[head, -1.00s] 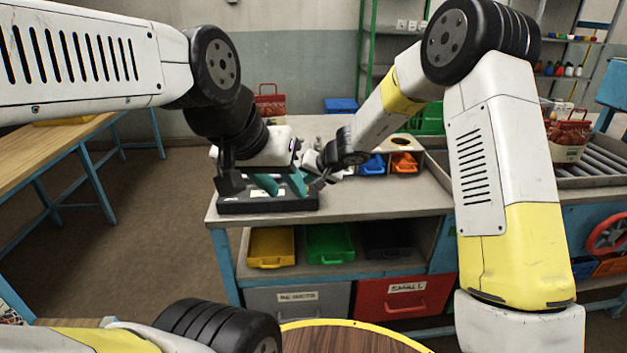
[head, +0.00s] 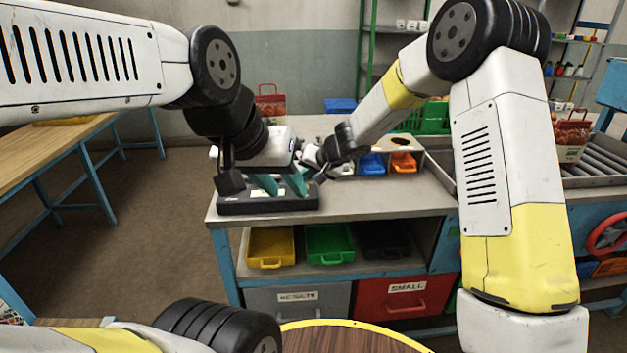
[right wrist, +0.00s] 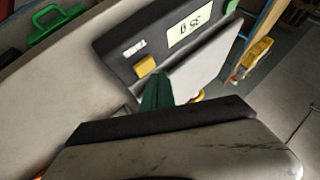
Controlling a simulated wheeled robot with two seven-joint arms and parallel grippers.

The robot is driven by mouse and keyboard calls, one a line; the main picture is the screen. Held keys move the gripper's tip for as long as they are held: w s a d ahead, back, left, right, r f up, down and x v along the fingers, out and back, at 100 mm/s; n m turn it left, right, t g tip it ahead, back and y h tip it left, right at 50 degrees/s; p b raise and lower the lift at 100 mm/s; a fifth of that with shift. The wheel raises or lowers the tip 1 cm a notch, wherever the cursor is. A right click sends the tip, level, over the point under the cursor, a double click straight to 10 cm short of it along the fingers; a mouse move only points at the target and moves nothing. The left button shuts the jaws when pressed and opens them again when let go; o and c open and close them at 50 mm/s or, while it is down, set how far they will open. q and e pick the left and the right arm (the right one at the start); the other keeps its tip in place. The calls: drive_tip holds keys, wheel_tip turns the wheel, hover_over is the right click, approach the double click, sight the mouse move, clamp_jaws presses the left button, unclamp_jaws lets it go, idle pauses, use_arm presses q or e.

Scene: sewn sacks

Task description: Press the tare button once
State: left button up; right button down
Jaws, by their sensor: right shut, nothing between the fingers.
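The scale (head: 235,206), a dark base with a pale plate, stands at the bench's left end in the head view. In the right wrist view its dark front panel (right wrist: 112,42) carries a lit display (right wrist: 190,31) and a yellow square button (right wrist: 145,66). My right gripper (right wrist: 157,91) is shut and empty; its teal fingertip shows close beside the button, and I cannot tell whether they touch. In the head view its fingertips are hard to make out. My left gripper (head: 281,184) hangs over the scale with its two teal fingers apart, nothing visible between them.
Blue (head: 371,164) and orange (head: 403,163) bins stand on the bench right of the grippers. A green crate (head: 432,118) stands behind. The bench front (head: 375,206) is clear. Coloured trays sit on the shelf below.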

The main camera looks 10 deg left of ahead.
drive_tip(key=shift+r, duration=0.1)
drive_tip(key=shift+r, duration=2.45)
